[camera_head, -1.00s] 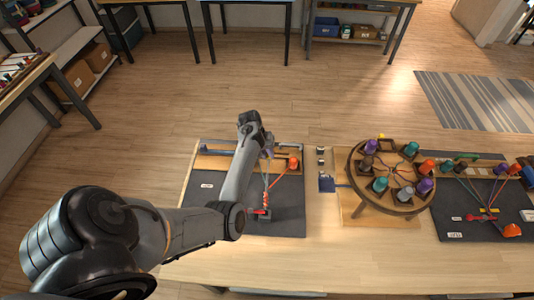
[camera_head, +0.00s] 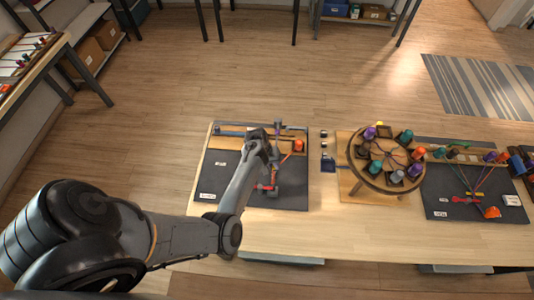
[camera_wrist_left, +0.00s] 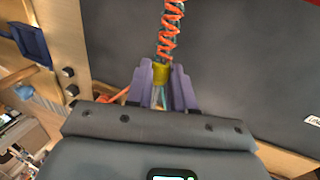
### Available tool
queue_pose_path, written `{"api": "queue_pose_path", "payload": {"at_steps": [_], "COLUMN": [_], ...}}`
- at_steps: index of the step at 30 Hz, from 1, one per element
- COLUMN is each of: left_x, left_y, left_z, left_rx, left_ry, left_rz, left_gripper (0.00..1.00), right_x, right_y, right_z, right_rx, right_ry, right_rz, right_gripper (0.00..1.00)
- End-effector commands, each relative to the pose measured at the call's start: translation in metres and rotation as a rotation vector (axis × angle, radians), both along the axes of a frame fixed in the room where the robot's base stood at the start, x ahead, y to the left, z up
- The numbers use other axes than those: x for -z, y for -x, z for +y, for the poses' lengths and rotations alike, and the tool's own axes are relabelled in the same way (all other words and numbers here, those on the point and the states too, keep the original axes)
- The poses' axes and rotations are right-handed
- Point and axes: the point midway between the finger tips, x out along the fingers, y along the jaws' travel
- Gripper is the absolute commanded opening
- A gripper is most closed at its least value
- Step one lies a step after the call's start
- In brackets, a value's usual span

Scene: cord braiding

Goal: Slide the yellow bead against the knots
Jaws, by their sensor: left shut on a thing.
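The yellow bead (camera_wrist_left: 161,73) sits between the purple fingers of my left gripper (camera_wrist_left: 164,70) in the left wrist view. The fingers are shut on it. The orange and dark knots (camera_wrist_left: 169,36) run up from the bead's far side, and their lower end appears to meet the bead; a small gap cannot be ruled out. Loose orange and pale blue cords (camera_wrist_left: 160,97) come out on the near side of the bead. In the head view my left arm reaches over the left dark mat (camera_head: 222,176) and mostly hides the bead and the knots. My right gripper is not in view.
A red clamp-like piece (camera_head: 268,188) and an orange bobbin (camera_head: 298,146) are on the left station. A round braiding stand (camera_head: 363,178) with several coloured bobbins stands to the right. Another dark mat (camera_head: 442,205) with cords lies farther right. The table's front strip (camera_head: 330,235) is clear.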

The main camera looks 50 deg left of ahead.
Motion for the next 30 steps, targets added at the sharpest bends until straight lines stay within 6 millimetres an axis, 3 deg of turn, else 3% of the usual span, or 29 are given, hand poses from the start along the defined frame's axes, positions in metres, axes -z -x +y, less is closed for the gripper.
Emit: {"api": "queue_pose_path", "payload": {"at_steps": [13,14,19,30], "left_x": [0.0009,0.0009,0.0008,-0.0027], "left_y": [0.0027,0.0027,0.0026,0.0032], "left_z": [-0.0042,-0.0042,-0.004,-0.0026], "left_rx": [0.002,0.002,0.001,0.001], "left_ry": [0.0,0.0,0.0,-0.002], "left_rz": [0.0,0.0,0.0,0.0], "left_gripper": [0.0,0.24,0.5,0.5], "right_x": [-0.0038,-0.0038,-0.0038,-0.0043], "right_y": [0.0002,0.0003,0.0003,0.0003], "right_z": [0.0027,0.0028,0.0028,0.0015], "right_rx": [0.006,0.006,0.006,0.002], "right_ry": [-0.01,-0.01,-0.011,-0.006], "right_rz": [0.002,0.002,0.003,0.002], "right_gripper": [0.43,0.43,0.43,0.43]}}
